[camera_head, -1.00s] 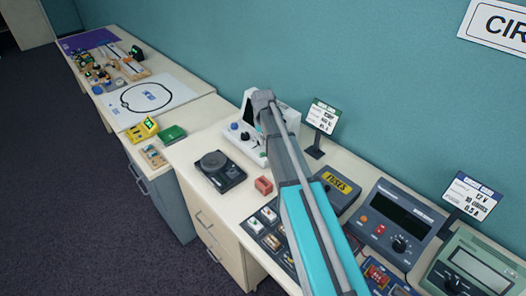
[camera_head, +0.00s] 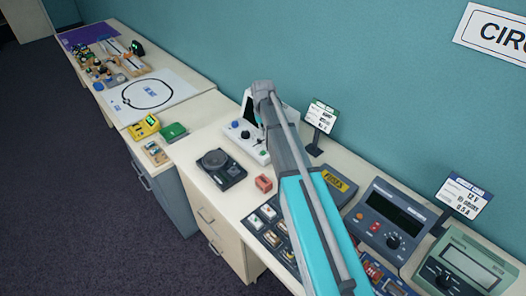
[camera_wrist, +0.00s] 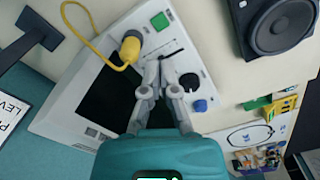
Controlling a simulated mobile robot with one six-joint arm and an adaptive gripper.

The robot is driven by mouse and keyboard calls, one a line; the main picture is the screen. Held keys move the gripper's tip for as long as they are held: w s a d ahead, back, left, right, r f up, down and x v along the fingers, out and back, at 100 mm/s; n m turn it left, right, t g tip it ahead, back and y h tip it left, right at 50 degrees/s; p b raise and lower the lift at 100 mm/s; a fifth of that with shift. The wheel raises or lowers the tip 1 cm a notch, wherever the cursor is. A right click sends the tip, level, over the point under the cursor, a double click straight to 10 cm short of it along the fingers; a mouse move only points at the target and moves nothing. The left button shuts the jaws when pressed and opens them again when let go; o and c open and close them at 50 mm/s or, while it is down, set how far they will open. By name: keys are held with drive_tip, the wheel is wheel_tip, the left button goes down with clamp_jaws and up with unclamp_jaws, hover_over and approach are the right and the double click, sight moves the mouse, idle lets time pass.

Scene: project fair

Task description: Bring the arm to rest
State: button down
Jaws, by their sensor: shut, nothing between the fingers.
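My arm (camera_head: 312,215) reaches up across the right half of the head view, over the bench. My gripper shows in the wrist view (camera_wrist: 162,72), with its fingers together and nothing between them. It is over the front panel of a white instrument (camera_wrist: 75,105) with a dark screen, near a black knob and a blue knob. I cannot tell whether the fingertips touch the panel. In the head view the gripper is hidden behind my arm's upper end, and the white instrument (camera_head: 243,135) is partly covered by it.
Meters (camera_head: 395,215) and sign stands (camera_head: 321,117) stand to the right. A yellow cable (camera_wrist: 90,40) plugs into the instrument. The floor at left is clear.

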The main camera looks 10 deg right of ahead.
drive_tip(key=s+f+b, duration=0.2)
drive_tip(key=s, duration=2.4)
drive_tip(key=shift+s+a, duration=0.15)
drive_tip(key=shift+a, duration=0.25)
drive_tip(key=shift+f, duration=0.1)
